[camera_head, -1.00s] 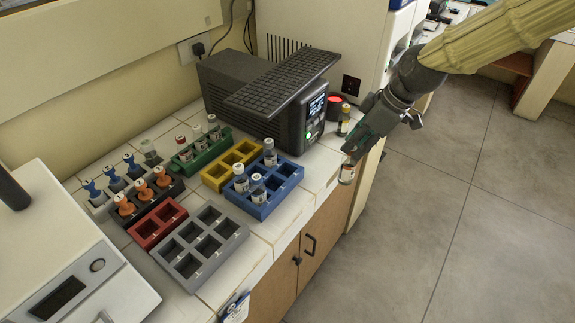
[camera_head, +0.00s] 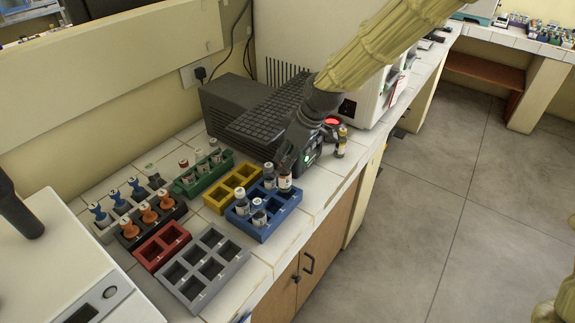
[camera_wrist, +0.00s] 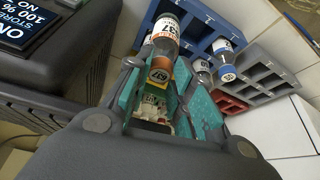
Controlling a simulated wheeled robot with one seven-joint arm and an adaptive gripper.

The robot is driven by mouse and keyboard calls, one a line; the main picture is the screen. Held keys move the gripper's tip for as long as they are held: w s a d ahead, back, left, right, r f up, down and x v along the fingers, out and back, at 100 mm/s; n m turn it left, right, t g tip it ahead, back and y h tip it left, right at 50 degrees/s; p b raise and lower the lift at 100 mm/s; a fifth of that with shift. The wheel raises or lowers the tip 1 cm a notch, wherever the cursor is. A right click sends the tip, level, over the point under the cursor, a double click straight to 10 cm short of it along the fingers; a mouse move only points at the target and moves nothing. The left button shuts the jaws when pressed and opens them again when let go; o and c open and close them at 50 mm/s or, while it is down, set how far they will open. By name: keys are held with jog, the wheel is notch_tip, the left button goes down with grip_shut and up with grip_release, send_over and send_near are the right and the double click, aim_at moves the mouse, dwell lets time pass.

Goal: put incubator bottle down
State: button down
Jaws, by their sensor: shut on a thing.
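The incubator bottle, a small clear vial with a white "37" label and orange-brown contents, is in my gripper (camera_head: 286,167). In the head view the bottle (camera_head: 285,184) hangs upright below the fingers, over or at the back right part of the blue rack (camera_head: 283,221). I cannot tell whether it touches the rack. In the wrist view the bottle (camera_wrist: 164,42) shows between the green fingers of my gripper (camera_wrist: 162,75), with the blue rack (camera_wrist: 194,40) beyond. Three other bottles stand in the rack: one at the back (camera_head: 269,174), two at the left (camera_head: 241,200) (camera_head: 259,213).
The dark incubator block with its screen stands close behind my gripper. An amber bottle (camera_head: 341,142) stands right of it. Yellow (camera_head: 222,203), green (camera_head: 187,189), red (camera_head: 147,252) and grey (camera_head: 213,278) racks lie left and in front. The bench edge is close on the right.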

jog(key=shift+d+f, duration=0.15)
jog(key=shift+f, duration=0.65)
jog(key=shift+f+p, duration=0.4)
jog(key=shift+f, duration=0.15)
jog(key=shift+f+p, duration=0.3)
jog(key=shift+f, duration=0.95)
jog(key=shift+f, duration=0.15)
jog(key=c, duration=1.2)
grip_release()
jog(key=b+v, duration=0.2)
jog(key=v, duration=1)
jog(key=shift+b, duration=0.3)
